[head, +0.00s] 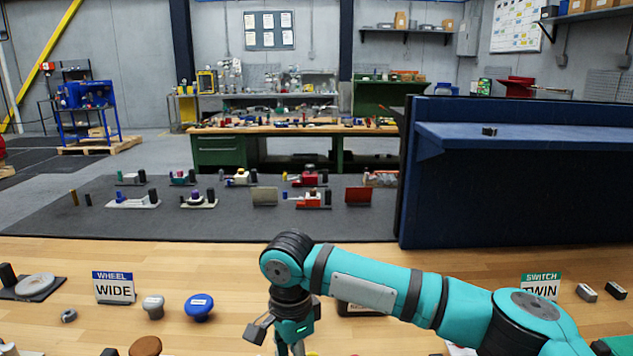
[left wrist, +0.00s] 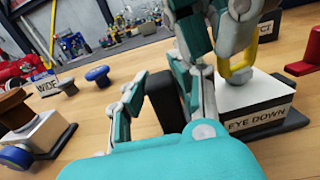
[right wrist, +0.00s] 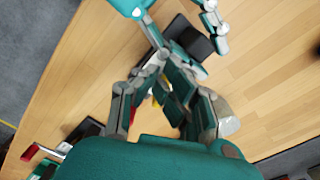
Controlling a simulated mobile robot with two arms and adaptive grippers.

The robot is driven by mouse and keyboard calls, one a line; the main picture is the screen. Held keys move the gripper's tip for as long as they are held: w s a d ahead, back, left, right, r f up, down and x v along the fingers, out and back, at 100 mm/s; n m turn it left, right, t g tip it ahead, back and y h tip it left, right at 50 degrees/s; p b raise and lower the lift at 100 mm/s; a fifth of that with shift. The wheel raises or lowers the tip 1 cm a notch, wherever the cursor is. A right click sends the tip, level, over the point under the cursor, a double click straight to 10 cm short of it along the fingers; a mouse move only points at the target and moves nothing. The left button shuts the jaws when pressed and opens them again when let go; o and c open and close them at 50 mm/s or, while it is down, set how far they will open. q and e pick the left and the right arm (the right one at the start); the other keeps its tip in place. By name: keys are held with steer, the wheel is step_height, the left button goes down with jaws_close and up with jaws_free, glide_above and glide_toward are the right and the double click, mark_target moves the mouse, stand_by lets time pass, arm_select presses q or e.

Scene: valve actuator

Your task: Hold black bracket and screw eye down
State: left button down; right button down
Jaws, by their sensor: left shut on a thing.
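The black bracket (left wrist: 163,98) stands between the fingers of my left gripper (left wrist: 158,82) in the left wrist view. Beside it is a white block labelled EYE DOWN (left wrist: 257,112) on a dark base. A yellow eye (left wrist: 250,58) rises above this block, partly hidden by the fingers of my right gripper (left wrist: 213,68), which reaches down from above. In the right wrist view only a little yellow shows between the right fingers, and the black bracket (right wrist: 188,38) is beyond them. In the head view my right arm reaches in from the right, hiding most of the work area.
A WIDE wheel sign (head: 114,288), a grey knob (head: 153,306) and a blue knob (head: 199,307) stand to the left on the wooden table. A switch sign (head: 541,287) stands to the right. A red part (left wrist: 305,58) is near the EYE DOWN block.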

steer(key=shift+w+a, duration=0.55)
steer(key=shift+w, duration=0.3)
steer(key=shift+a, duration=0.3)
stand_by(0.3)
step_height(320, 180, up, 6)
stand_by(0.6)
steer(key=shift+d+r, duration=0.1)
steer(key=shift+d, duration=0.05)
